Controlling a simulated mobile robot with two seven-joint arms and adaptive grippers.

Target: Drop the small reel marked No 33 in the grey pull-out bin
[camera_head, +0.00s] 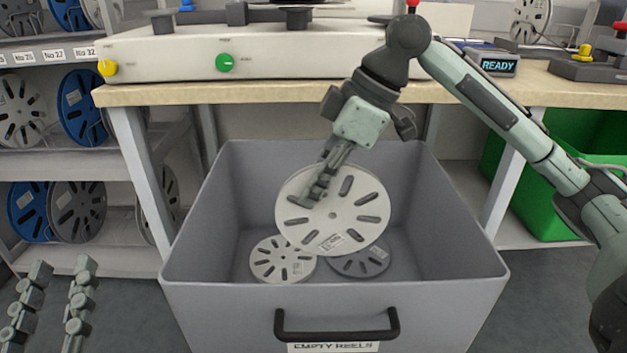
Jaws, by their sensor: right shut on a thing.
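A white slotted reel (350,210) is held inside the grey pull-out bin (465,284), above other reels; the number on its small label is too small to read. My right gripper (318,192) is shut on this reel, its fingers at the reel's left part. Below it in the bin lie a small white reel (283,262) and a grey reel (361,264), partly covered by the held reel. The bin has a dark handle and an "EMPTY REELS" label. My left gripper (52,308) is open and empty at the lower left, outside the bin.
A bench (270,93) with a white machine (258,48) stands behind the bin. Shelves on the left hold blue reels (84,105) and grey reels (77,210). A green bin (562,190) is at the right, and a READY display (498,65) sits on the bench.

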